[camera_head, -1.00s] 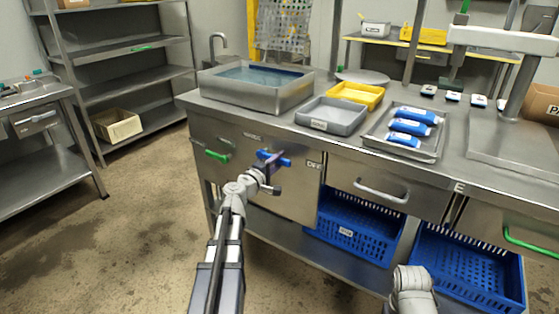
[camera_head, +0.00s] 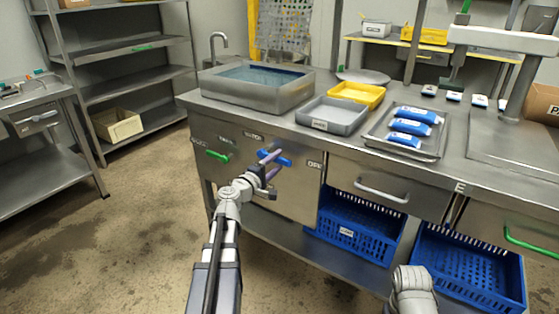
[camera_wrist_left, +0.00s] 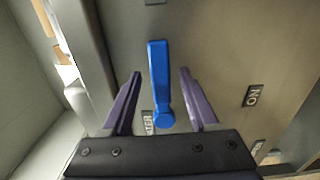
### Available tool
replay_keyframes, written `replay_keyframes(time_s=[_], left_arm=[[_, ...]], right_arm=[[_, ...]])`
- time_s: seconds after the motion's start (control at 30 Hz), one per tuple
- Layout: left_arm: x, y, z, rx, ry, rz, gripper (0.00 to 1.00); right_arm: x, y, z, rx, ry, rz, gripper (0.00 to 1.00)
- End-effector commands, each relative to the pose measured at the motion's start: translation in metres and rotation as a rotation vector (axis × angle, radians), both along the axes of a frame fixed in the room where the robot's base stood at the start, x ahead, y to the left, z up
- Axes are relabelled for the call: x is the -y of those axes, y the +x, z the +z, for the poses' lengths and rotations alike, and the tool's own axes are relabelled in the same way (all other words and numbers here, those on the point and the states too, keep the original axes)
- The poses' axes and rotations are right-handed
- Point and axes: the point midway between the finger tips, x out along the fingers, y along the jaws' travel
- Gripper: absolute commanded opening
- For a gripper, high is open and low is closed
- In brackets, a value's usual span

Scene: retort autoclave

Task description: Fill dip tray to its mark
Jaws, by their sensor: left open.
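A grey basin (camera_head: 240,98) under a tap (camera_head: 219,42) sits at the left end of the steel counter and holds bluish water. I cannot make out a fill mark on it. A blue lever (camera_head: 283,160) is on the cabinet front below; it also shows in the left wrist view (camera_wrist_left: 159,75). My left gripper (camera_head: 272,164) is open at the lever. In the left wrist view, the lever lies between the two spread purple fingers (camera_wrist_left: 160,82), with a gap on each side. My right gripper is not in view.
A green handle (camera_head: 218,156) is left of the lever. An "ON" label (camera_wrist_left: 253,95) shows in the wrist view. A grey tray (camera_head: 345,122), a yellow tray (camera_head: 376,98) and a metal tray (camera_head: 376,140) with blue-white packs stand on the counter. Blue crates (camera_head: 360,236) sit below.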

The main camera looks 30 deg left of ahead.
Motion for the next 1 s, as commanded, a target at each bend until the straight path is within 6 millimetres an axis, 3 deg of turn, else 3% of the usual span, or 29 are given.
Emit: replay_keyframes(time_s=[0.1,0.33,1.0], left_arm=[[-0.001,-0.025,0.0,0.0,0.0,0.002,0.6],[-0.003,-0.049,0.0,0.0,-0.001,0.002,0.6],[-0.002,-0.053,-0.001,-0.003,0.003,-0.006,0.6]], right_arm=[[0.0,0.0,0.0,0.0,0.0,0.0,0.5],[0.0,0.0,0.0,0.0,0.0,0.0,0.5],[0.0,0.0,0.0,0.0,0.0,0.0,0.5]])
